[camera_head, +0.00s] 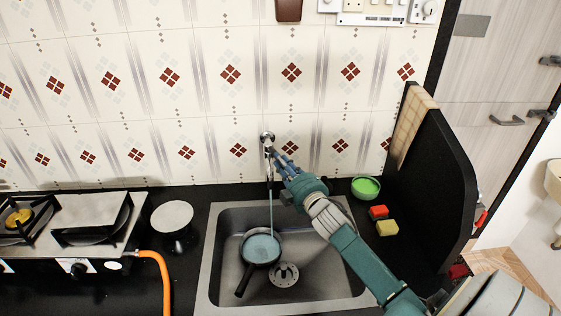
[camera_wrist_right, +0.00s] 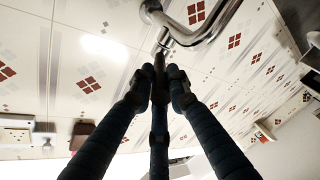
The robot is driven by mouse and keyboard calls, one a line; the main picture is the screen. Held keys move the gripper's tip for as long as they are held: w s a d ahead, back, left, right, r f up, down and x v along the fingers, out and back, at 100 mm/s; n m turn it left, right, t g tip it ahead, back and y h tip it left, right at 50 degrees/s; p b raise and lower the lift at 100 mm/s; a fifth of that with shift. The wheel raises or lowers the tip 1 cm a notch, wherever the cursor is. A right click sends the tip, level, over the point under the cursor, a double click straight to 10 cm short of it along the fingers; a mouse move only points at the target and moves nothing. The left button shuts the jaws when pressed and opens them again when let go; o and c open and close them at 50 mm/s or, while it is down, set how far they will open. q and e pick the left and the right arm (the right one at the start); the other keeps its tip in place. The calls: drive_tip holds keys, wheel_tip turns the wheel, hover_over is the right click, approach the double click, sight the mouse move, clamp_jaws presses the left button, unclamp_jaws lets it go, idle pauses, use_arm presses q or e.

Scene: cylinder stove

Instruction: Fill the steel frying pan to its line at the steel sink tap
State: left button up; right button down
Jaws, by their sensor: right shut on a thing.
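The steel frying pan (camera_head: 262,249) sits in the steel sink (camera_head: 328,262), its dark handle toward the lower left. Pale blue water covers its bottom; its fill line cannot be made out. A thin stream of water (camera_head: 271,210) falls into the pan from the wall tap (camera_head: 267,137). My right gripper (camera_head: 277,158) is at the tap, its fingers closed on a part of it. In the right wrist view, the three fingers (camera_wrist_right: 163,75) meet at the small end of the chrome tap (camera_wrist_right: 205,37). The exact part held is partly hidden. My left gripper is not in view.
A drain (camera_head: 284,274) lies right of the pan. A green bowl (camera_head: 366,187), a red sponge (camera_head: 378,212) and a yellow sponge (camera_head: 387,228) stand right of the sink, before a dark partition (camera_head: 436,165). A stove (camera_head: 65,225) with an orange hose (camera_head: 158,272) is at left.

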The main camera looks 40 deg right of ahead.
drive_tip(key=shift+a, duration=0.1)
drive_tip(key=c, duration=1.7)
unclamp_jaws()
drive_tip(key=shift+o, duration=0.2)
drive_tip(key=s+a, duration=0.2)
drive_tip(key=s, duration=0.9)
drive_tip(key=shift+s, duration=0.4)
drive_tip(key=shift+a, duration=0.1)
